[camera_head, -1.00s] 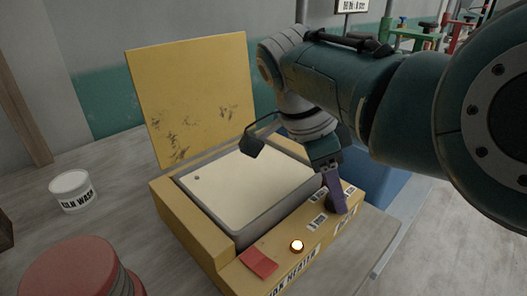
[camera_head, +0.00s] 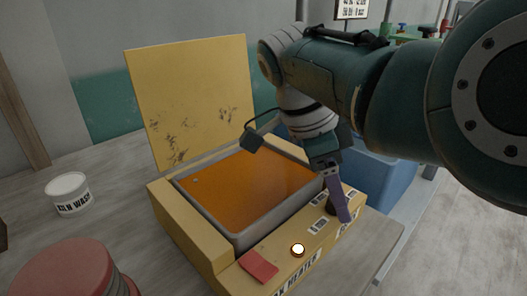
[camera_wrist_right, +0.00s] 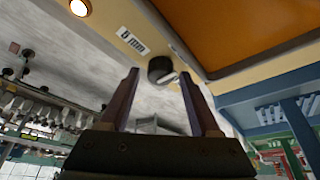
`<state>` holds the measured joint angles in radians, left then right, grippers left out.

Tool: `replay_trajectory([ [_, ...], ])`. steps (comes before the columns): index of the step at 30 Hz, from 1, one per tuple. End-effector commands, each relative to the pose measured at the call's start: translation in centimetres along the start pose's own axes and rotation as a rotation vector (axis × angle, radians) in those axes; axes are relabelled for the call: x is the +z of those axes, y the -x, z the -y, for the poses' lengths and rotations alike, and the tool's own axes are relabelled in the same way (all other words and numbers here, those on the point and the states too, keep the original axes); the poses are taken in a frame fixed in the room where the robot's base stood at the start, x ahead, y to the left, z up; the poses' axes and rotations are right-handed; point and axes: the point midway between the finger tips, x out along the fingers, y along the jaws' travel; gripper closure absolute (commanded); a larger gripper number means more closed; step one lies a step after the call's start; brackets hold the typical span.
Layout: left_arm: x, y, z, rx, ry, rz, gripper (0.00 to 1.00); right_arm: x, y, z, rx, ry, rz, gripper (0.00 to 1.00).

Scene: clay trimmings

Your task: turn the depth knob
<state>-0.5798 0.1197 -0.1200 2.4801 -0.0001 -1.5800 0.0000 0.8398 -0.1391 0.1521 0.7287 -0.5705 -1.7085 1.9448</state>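The yellow heater (camera_head: 205,243) stands on the bench with its lid (camera_head: 190,95) raised. Its pan is filled with an orange surface (camera_head: 250,190). The dark round knob (camera_wrist_right: 160,69) sits on the front panel beside a "6 mm" label (camera_wrist_right: 131,41) and bears a pale mark. In the head view the knob (camera_head: 330,209) is partly hidden by my right gripper (camera_head: 343,217). In the right wrist view the two purple fingers of the right gripper (camera_wrist_right: 159,74) are apart, with the knob between their tips and gaps on both sides. My left gripper is not in view.
A lit round lamp (camera_head: 298,249) and a red piece (camera_head: 259,266) are on the heater's front panel. A white tub (camera_head: 70,194) and a red-lidded container (camera_head: 68,272) stand at left. A blue bin (camera_head: 378,180) is behind at right.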

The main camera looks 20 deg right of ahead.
Motion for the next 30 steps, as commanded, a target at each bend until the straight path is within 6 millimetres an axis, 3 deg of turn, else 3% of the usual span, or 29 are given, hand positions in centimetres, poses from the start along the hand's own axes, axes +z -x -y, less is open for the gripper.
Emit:
replay_trajectory([
  [11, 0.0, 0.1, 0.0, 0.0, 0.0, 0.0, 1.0, 0.0, 0.7, 0.1, -0.003, 0.0, 0.002, 0.29],
  [24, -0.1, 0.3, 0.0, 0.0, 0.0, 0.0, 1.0, 0.1, 8.5, 0.1, -0.004, 0.0, 0.002, 0.29],
  [30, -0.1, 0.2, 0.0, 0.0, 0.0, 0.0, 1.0, 0.0, 9.9, 0.0, -0.002, 0.0, 0.0, 0.29],
])
